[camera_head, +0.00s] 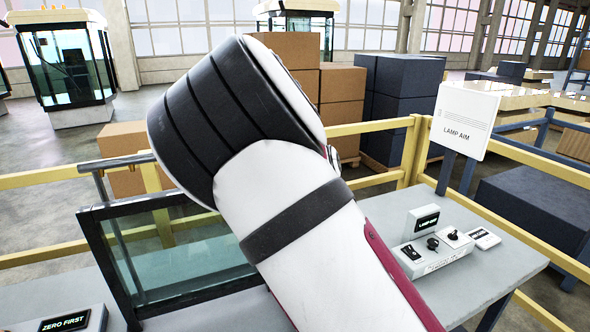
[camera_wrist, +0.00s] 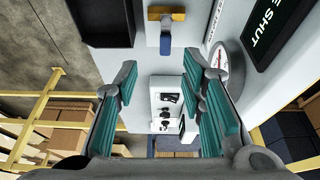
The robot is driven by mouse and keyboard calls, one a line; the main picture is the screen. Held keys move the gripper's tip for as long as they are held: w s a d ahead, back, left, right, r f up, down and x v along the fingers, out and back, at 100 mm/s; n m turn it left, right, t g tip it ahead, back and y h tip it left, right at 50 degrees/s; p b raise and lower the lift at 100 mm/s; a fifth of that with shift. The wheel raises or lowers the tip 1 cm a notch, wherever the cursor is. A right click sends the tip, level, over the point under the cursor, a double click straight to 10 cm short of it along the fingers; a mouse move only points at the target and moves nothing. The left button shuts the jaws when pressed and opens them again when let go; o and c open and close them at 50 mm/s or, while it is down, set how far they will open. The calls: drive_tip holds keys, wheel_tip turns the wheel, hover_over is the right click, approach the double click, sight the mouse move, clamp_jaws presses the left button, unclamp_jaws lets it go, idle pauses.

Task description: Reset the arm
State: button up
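My white and dark arm (camera_head: 300,220) fills the middle of the head view and hides part of the bench behind it. My gripper (camera_wrist: 160,75) does not show in the head view. In the wrist view its two teal-padded fingers stand wide apart, with nothing held between them. Beyond the fingers, the wrist view shows a pale surface with a small control box (camera_wrist: 166,103). A yellow and blue handle-like part (camera_wrist: 166,27) is near the top of that view.
The grey table (camera_head: 480,275) carries a control box with knobs (camera_head: 432,252) at right. A dark-framed glass panel (camera_head: 180,250) stands at left, near a "ZERO FIRST" display (camera_head: 66,322). Yellow rails (camera_head: 365,126) run behind. A "LAMP AIM" sign (camera_head: 465,120) stands at right.

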drive_tip(key=s+r+n+t+y, duration=0.1)
drive_tip(key=s+r+n, duration=0.3)
drive_tip(key=s, duration=0.6)
drive_tip(key=s+d+r+n+t+y, duration=0.1)
drive_tip(key=s+r+n, duration=0.4)
drive_tip(key=s+r, duration=0.4)
drive_tip(key=s+r+n+t+y, duration=0.1)
drive_tip(key=s+r+n, duration=0.4)
drive_tip(key=s, duration=0.6)
drive_tip(key=shift+d+r+t+y, duration=0.2)
drive_tip(key=shift+r+t+y, duration=0.25)
drive_tip(key=shift+r, duration=0.45)
drive_tip(key=shift+s, duration=0.1)
